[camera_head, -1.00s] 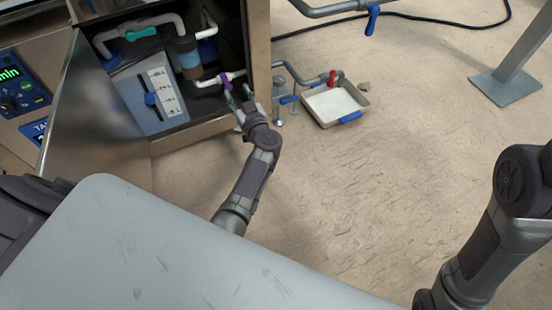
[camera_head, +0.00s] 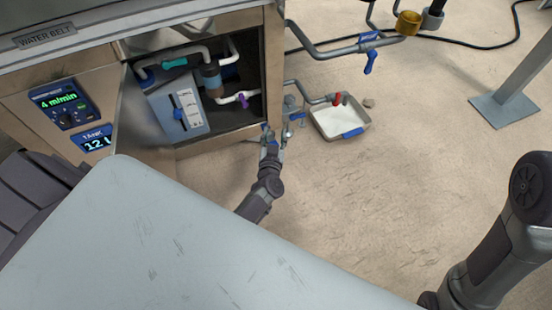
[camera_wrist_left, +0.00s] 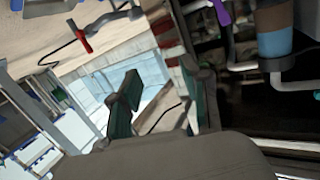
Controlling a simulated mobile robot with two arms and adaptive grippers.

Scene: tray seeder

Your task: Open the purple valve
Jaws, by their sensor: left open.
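The purple valve (camera_head: 244,99) is a small handle on a white pipe inside the open cabinet. It lies roughly crosswise to the pipe. In the left wrist view its purple handle (camera_wrist_left: 222,11) shows at the top edge, partly cut off. My left gripper (camera_head: 272,136) is open and empty, just outside the cabinet's lower right corner, below and right of the valve and apart from it. Its two green-padded fingers (camera_wrist_left: 163,88) stand spread in the left wrist view. My right arm shows at the right, but its gripper is out of view.
The cabinet's right wall (camera_head: 274,65) stands between my left gripper and the interior. Outside are a red valve (camera_head: 338,99), a blue-handled valve (camera_head: 371,62) and a tray (camera_head: 364,114). Floor in front is clear.

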